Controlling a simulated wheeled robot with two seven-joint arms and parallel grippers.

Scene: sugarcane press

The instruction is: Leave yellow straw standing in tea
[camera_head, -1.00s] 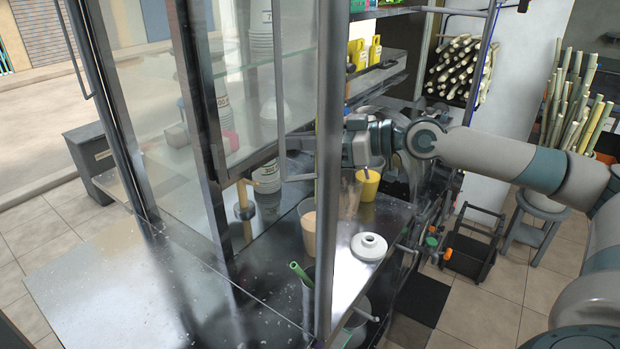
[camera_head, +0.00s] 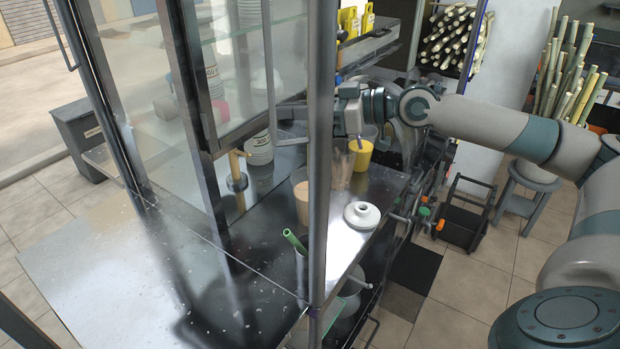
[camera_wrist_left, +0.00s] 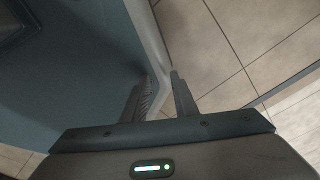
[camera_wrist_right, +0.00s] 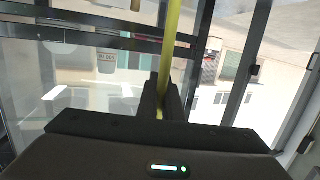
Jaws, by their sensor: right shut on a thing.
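My right gripper (camera_head: 345,115) is partly hidden behind the dark upright post in the head view. In the right wrist view its fingers (camera_wrist_right: 165,103) are shut on a yellow straw (camera_wrist_right: 170,45), which runs up out of the picture. I cannot make out the straw in the head view. A cup of tan drink (camera_head: 302,200), which may be the tea, stands on the counter below the gripper, partly hidden by the post. A cup of yellow drink (camera_head: 361,155) stands farther back. My left gripper (camera_wrist_left: 160,92) shows empty, fingers apart, in the left wrist view.
A white round lid-like piece (camera_head: 361,215) lies on the dark counter (camera_head: 385,190). A glass cabinet (camera_head: 240,70) with stacked cups is at the left.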

